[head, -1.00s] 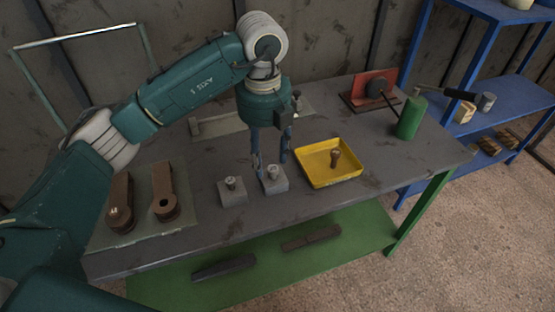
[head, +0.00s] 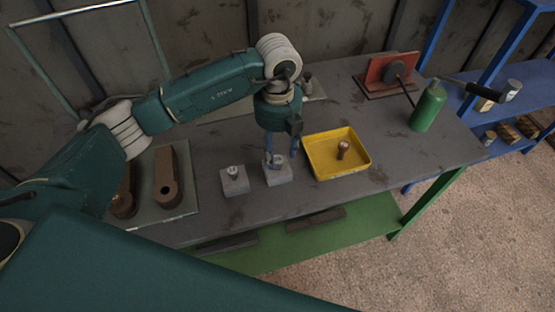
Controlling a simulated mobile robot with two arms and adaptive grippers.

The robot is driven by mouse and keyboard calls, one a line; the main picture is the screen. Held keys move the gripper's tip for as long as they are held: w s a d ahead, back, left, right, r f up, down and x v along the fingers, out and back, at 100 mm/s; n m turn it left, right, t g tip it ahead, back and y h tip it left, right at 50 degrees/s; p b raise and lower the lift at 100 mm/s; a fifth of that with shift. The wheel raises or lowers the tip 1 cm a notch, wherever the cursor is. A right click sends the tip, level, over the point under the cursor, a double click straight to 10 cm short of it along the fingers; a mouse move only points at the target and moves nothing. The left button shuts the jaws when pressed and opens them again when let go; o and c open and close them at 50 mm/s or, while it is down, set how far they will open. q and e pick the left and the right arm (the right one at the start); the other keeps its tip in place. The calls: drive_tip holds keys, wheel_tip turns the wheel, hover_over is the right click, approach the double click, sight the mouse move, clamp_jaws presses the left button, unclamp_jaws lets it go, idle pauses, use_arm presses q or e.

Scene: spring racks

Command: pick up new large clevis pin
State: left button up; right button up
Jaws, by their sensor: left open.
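My left gripper (head: 281,158) points down over the right grey block (head: 278,175), its fingers open. A metal clevis pin (head: 276,161) stands upright in that block, between or just behind the fingertips; they partly hide it. A second metal pin (head: 233,171) stands in the left grey block (head: 234,185), clear of the gripper. I cannot tell the two pins' sizes apart for certain. My right gripper is not in view.
Brown clevis links (head: 166,181) lie on a mat at the left of the workbench (head: 210,218). A green bottle (head: 428,108) and a red fixture (head: 390,72) stand at the back right. Blue shelves (head: 515,100) are beyond. The bench right of the tray is clear.

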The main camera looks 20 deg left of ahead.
sight(277, 166)
use_arm(q)
drive_tip(key=shift+s+f, duration=0.15)
drive_tip(key=shift+f, duration=1.05)
drive_tip(key=shift+c, duration=1.3)
drive_tip(key=c, duration=0.8)
clamp_jaws()
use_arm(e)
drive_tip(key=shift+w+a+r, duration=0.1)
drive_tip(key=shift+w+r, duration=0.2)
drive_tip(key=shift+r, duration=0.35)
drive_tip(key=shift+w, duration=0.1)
